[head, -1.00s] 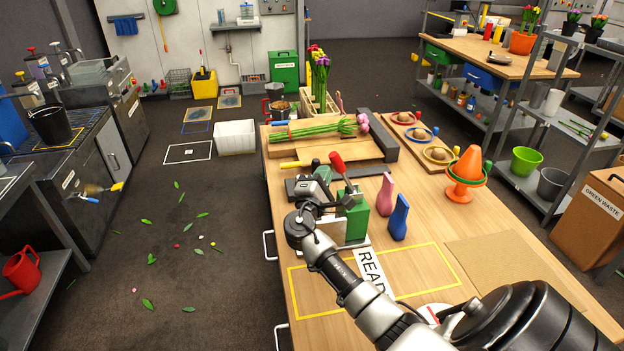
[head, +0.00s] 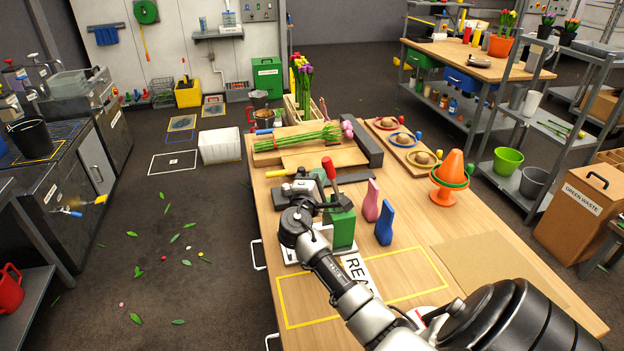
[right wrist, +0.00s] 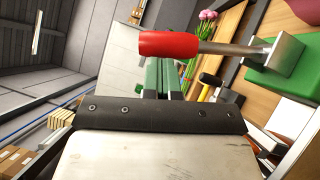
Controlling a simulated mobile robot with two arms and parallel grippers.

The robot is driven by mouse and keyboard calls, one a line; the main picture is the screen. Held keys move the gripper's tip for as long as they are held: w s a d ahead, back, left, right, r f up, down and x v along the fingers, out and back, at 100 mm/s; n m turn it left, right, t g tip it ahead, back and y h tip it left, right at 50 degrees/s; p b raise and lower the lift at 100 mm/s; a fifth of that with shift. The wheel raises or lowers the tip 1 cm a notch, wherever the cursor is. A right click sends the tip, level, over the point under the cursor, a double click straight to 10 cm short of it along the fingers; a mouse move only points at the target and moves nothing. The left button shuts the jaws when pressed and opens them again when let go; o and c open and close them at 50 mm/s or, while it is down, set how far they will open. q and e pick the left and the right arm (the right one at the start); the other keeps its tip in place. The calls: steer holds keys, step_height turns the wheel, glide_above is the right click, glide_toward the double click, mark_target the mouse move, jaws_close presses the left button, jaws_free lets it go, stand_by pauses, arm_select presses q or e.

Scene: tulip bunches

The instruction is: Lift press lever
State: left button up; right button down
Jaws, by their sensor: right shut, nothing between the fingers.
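The green press (head: 341,226) stands on a pale base on the wooden table. Its metal lever with a red handle (head: 329,168) rises from the top and leans to the left. In the right wrist view the red handle (right wrist: 168,45) lies across the view, just beyond my fingertips. My right gripper (head: 316,184) is beside the lever on its left, shut and empty. Its closed greenish fingers (right wrist: 163,76) also show in the right wrist view. I cannot tell whether they touch the handle. My left gripper is out of view.
An orange cone (head: 451,172) stands farther right. The yellow-outlined area (head: 405,284) in front is partly covered by my right arm.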

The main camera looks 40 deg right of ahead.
steer(key=s+d+r+m+y+p, duration=0.1)
steer(key=s+d+m+p, duration=0.1)
steer(key=d, duration=0.2)
steer(key=s+d+m+g+y+p, duration=0.1)
steer(key=s+d+m+y+p, duration=0.1)
steer(key=d, duration=0.3)
steer(key=shift+s+r+m+p, duration=0.4)
steer(key=shift+s+m+p, duration=0.15)
steer(key=shift+m, duration=0.25)
steer(key=shift+d+g, duration=0.1)
steer(key=shift+g, duration=0.2)
